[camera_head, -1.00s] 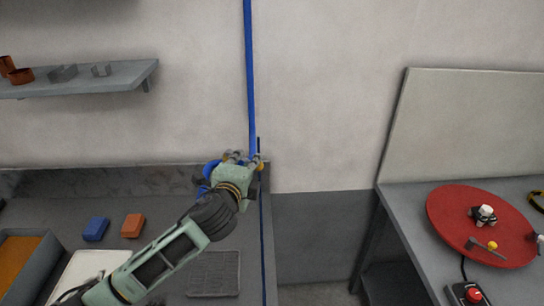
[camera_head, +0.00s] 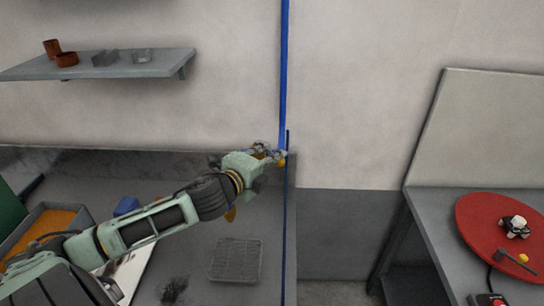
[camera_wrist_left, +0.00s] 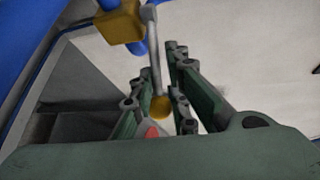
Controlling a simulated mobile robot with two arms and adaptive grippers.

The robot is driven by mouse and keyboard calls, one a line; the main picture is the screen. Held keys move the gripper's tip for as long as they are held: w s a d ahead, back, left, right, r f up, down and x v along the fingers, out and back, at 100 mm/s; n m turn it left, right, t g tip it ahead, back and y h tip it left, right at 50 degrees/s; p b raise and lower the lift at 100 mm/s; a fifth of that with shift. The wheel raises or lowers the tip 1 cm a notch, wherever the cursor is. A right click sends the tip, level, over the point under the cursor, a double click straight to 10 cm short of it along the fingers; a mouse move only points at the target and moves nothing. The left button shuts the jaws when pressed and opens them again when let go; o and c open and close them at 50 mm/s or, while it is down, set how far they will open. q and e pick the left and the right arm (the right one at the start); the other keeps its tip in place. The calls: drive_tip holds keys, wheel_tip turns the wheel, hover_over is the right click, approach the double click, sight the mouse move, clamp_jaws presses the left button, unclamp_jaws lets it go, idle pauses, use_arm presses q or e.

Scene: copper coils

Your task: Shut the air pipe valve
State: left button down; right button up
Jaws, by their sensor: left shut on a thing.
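The blue air pipe (camera_head: 284,75) runs down the wall above the corner of the grey bench. The wrist view shows its brass valve body (camera_wrist_left: 120,24) and a thin grey lever (camera_wrist_left: 153,55) ending in an orange-yellow knob (camera_wrist_left: 160,106). My left gripper (camera_head: 268,153) is at the pipe, reaching in from the left. Its fingers stand on both sides of the lever, shut on it near the knob. In the head view the fingers hide most of the valve. My right gripper is in neither view.
The grey bench (camera_head: 205,285) holds a wire rack (camera_head: 236,260), a blue block (camera_head: 126,205) and a tray (camera_head: 88,221) with orange contents. A shelf (camera_head: 125,67) hangs on the left wall. At right, another table (camera_head: 420,215) carries a red disc (camera_head: 480,225).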

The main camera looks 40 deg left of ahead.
use_arm(q)
drive_tip(key=shift+s+f, duration=0.1)
drive_tip(key=shift+f, duration=0.45)
drive_tip(key=c, duration=1.9)
unclamp_jaws()
drive_tip(key=shift+o, duration=0.2)
drive_tip(key=shift+r, duration=0.15)
drive_tip(key=shift+r, duration=0.15)
drive_tip(key=s+r, duration=0.2)
drive_tip(key=s, duration=0.9)
drive_tip(key=shift+s+d, duration=0.25)
drive_tip(key=shift+d, duration=0.1)
